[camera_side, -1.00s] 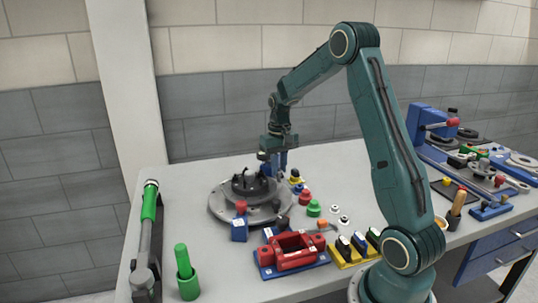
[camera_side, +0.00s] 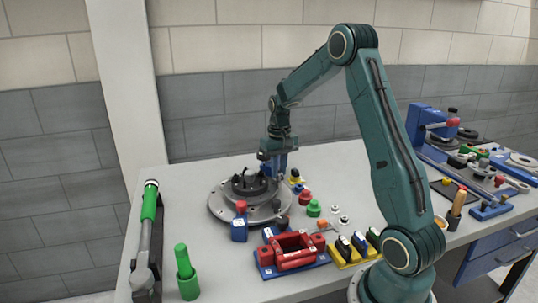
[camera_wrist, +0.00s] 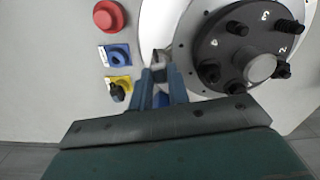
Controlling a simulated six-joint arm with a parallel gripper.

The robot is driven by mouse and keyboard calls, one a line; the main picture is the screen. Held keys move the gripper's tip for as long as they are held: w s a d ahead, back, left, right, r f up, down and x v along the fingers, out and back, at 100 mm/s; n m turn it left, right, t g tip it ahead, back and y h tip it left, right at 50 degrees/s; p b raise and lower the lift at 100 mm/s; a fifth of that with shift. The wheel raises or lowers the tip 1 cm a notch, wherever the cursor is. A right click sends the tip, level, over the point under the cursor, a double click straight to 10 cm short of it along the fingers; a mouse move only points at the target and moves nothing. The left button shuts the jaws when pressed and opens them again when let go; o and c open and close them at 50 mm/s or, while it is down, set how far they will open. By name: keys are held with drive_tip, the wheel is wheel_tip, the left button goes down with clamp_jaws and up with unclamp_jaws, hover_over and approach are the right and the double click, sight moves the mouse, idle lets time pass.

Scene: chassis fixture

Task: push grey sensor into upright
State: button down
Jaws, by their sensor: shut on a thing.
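The upright appears to be the black hub (camera_wrist: 240,45) with several studs and numbers around a grey centre; it sits on a round grey plate (camera_wrist: 166,22). In the side view the black hub (camera_side: 250,184) stands on the plate (camera_side: 222,208). My gripper (camera_wrist: 161,74) is at the plate's edge, to the left of the hub in the wrist view. It is shut on a small grey piece (camera_wrist: 161,56), likely the grey sensor, mostly hidden by the fingers. In the side view my gripper (camera_side: 272,170) is low behind the hub's right side; contact cannot be told.
A red knob (camera_wrist: 109,16), a blue block (camera_wrist: 118,54) and a yellow block (camera_wrist: 118,84) lie beside the plate. The table's left side is partly clear.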

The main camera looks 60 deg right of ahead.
drive_tip(key=shift+f, duration=0.45)
idle(0.4)
drive_tip(key=c, duration=1.7)
unclamp_jaws()
drive_tip(key=shift+r, duration=0.2)
drive_tip(key=shift+r, duration=1.35)
drive_tip(key=shift+o, duration=0.6)
drive_tip(key=o, duration=0.5)
drive_tip(key=shift+c, duration=0.2)
